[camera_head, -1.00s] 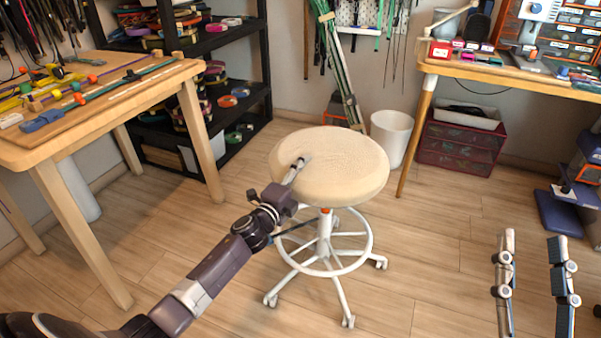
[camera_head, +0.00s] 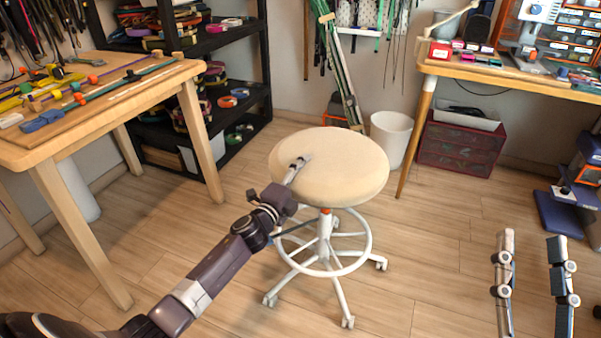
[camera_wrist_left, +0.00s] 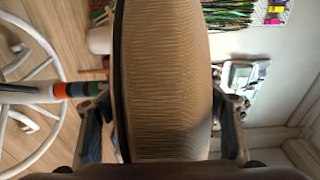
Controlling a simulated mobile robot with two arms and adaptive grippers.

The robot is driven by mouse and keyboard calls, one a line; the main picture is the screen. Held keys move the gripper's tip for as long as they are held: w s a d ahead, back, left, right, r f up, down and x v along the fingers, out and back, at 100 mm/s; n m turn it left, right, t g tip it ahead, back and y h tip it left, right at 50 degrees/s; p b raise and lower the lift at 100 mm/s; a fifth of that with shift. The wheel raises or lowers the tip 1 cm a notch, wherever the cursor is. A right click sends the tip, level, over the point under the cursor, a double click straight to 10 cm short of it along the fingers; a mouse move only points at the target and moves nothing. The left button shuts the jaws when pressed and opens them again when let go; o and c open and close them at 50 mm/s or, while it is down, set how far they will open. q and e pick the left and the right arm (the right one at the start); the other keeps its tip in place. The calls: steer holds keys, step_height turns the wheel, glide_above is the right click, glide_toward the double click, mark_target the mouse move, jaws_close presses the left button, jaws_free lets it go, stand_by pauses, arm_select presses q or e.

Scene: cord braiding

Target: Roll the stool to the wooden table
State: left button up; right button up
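The stool has a round beige seat (camera_head: 345,170) on a white base with a foot ring and casters. It stands on the floor between two wooden tables, apart from both. The left wooden table (camera_head: 50,150) carries a board with colored cords; the right one (camera_head: 500,78) stands farther back. My left gripper (camera_head: 297,170) is at the seat's near-left edge, one finger lying on top. In the left wrist view the seat (camera_wrist_left: 163,80) fills the space between its fingers, which appear to press on both faces. My right gripper (camera_head: 532,250) is open and empty over the floor at lower right.
A white bin (camera_head: 393,135) stands behind the stool, beside a leg of the right table. A dark red drawer box (camera_head: 460,146) sits under that table. A black shelf (camera_head: 240,50) is at the back left. Wooden floor is clear around the stool.

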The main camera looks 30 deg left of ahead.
arm_select(q)
steer(key=shift+o, duration=1.3)
steer(key=shift+w+r, duration=0.1)
steer(key=shift+r, duration=0.15)
steer(key=shift+o, duration=0.5)
steer(key=shift+f, duration=0.25)
arm_select(e)
steer(key=shift+r, duration=0.1)
arm_select(q)
steer(key=shift+a, duration=0.1)
arm_select(e)
steer(key=shift+s+r, duration=0.1)
arm_select(q)
steer(key=shift+s+f, duration=0.1)
steer(key=shift+s, duration=0.3)
steer(key=shift+s+a, duration=0.15)
steer(key=shift+s, duration=3.15)
steer(key=s+a+p, duration=0.2)
steer(key=s+a, duration=0.2)
steer(key=s, duration=1)
steer(key=shift+s+a, duration=0.2)
steer(key=shift+s, duration=0.05)
arm_select(e)
step_height(320, 180, down, 12)
steer(key=w+g+h, duration=0.1)
steer(key=w+g, duration=0.1)
steer(key=g, duration=0.3)
steer(key=shift+w+d+r+g+h, duration=0.25)
steer(key=shift+w+g+h, duration=0.15)
